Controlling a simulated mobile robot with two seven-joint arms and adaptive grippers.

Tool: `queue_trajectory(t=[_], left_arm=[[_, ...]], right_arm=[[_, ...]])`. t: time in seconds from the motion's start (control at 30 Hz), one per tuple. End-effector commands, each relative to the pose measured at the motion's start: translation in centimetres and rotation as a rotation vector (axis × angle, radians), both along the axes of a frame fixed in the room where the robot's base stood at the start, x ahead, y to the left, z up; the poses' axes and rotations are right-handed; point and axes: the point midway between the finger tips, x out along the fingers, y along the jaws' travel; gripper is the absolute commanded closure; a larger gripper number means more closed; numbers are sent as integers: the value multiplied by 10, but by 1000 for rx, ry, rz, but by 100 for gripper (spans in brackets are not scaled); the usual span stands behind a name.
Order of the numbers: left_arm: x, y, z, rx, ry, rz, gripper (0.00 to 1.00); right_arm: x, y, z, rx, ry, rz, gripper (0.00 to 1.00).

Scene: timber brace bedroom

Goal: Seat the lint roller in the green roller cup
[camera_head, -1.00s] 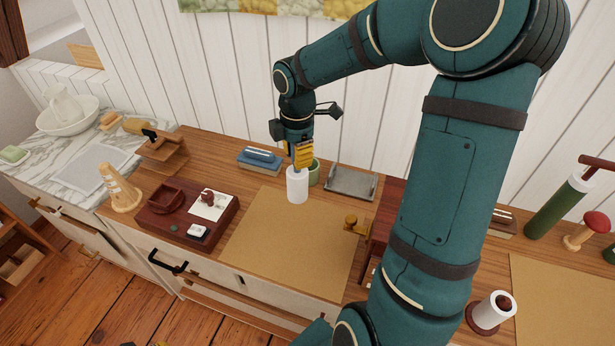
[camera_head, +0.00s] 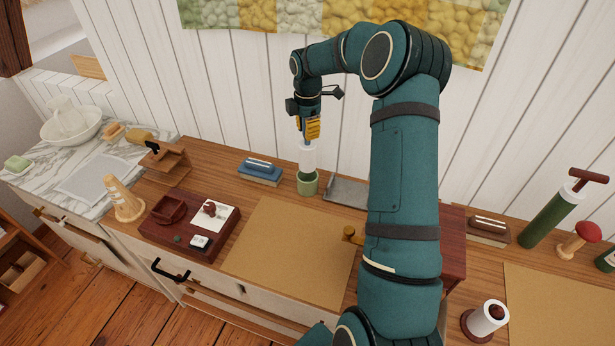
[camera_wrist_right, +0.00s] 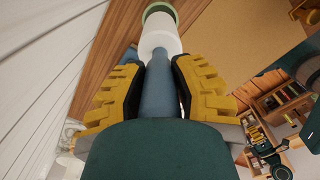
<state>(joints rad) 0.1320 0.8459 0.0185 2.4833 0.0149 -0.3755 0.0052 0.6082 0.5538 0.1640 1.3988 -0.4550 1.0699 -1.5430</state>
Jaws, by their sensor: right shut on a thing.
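The lint roller has a white roll (camera_head: 307,159) and a blue-grey handle (camera_wrist_right: 157,85). My right gripper (camera_head: 311,128) is shut on the handle with its yellow-padded fingers on both sides, and the roll hangs below it, roughly upright. The green roller cup (camera_head: 307,184) stands on the wooden counter near the wall, directly under the roll. The roll's lower end overlaps the cup's mouth. In the right wrist view the cup's green rim (camera_wrist_right: 159,6) shows beyond the roll's far end. I cannot tell how far inside the roll is. My left gripper is not in view.
A grey tray (camera_head: 347,190) stands just right of the cup, and a blue block (camera_head: 260,174) stands to its left. A tan mat (camera_head: 288,240) lies bare in front. A dark red organiser (camera_head: 180,243) and a wooden cone (camera_head: 122,199) are farther left.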

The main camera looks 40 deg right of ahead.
Motion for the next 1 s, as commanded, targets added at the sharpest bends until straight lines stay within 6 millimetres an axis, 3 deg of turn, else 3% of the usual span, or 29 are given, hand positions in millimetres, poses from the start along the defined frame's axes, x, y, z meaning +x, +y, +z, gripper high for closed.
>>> queue_trajectory(t=[0.2,0.47,0.67,1.0], left_arm=[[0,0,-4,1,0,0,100],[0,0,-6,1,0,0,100],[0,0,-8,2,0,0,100],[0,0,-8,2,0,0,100]], right_arm=[[0,0,-41,1,4,0,100],[0,0,-62,2,2,0,100],[-1,1,-88,2,3,0,100],[0,0,-93,0,0,0,100]])
